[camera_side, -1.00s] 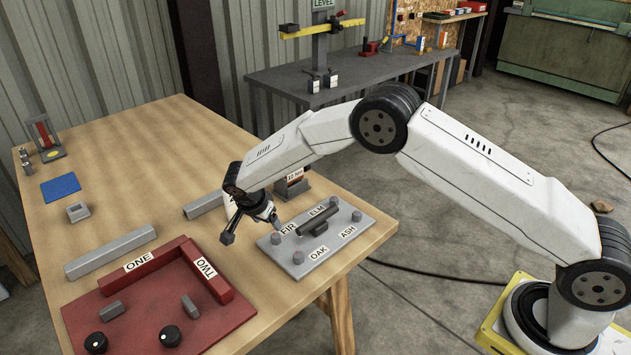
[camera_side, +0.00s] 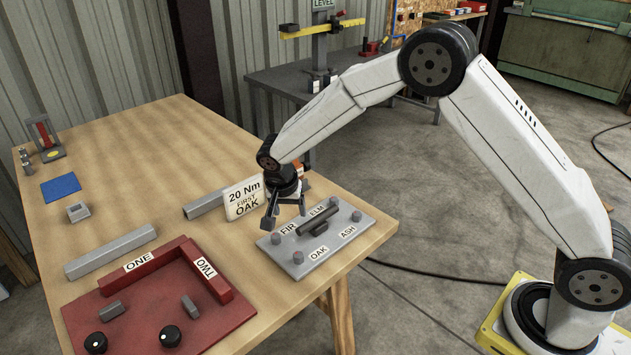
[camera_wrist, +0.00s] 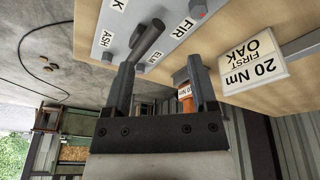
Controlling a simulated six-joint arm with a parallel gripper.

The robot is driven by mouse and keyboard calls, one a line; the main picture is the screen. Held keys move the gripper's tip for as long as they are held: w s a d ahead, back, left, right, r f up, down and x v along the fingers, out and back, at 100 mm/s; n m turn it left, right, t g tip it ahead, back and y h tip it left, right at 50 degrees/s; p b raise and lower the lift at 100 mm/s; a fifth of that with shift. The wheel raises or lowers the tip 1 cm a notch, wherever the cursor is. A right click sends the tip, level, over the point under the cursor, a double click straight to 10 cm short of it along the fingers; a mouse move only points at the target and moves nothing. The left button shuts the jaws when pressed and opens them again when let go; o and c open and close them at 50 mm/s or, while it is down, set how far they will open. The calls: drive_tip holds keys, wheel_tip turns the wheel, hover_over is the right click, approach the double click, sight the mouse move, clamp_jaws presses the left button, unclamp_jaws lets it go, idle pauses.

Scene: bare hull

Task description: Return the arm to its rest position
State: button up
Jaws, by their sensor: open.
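My gripper (camera_side: 284,206) is open and empty, pointing down above the back left part of the grey plate (camera_side: 345,243). The plate carries labels FIR, ELM, OAK and ASH, corner knobs and a dark bar. In the wrist view my gripper (camera_wrist: 161,88) has its two fingers spread apart, with the dark bar (camera_wrist: 146,44) seen beyond them. The plate also shows in the wrist view (camera_wrist: 150,12). My arm is raised and bent, reaching from its base at the right.
A sign reading 20 Nm FIRST OAK (camera_side: 244,198) stands beside the plate. A red fixture (camera_side: 160,300) marked ONE and TWO lies in front. Grey bars (camera_side: 112,250), a small square block (camera_side: 78,212) and a blue pad (camera_side: 60,187) lie left. The table's middle is clear.

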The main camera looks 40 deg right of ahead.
drive_tip(key=s+d+r+n+y, duration=0.1)
drive_tip(key=s+d+r+n, duration=0.2)
drive_tip(key=s, duration=0.9)
drive_tip(key=s+d+r+n+t+y, duration=0.1)
drive_tip(key=s+d+r+n, duration=0.2)
drive_tip(key=s+n, duration=0.4)
drive_tip(key=s, duration=0.5)
drive_tip(key=shift+d+r+y, duration=0.2)
drive_tip(key=shift+y, duration=0.1)
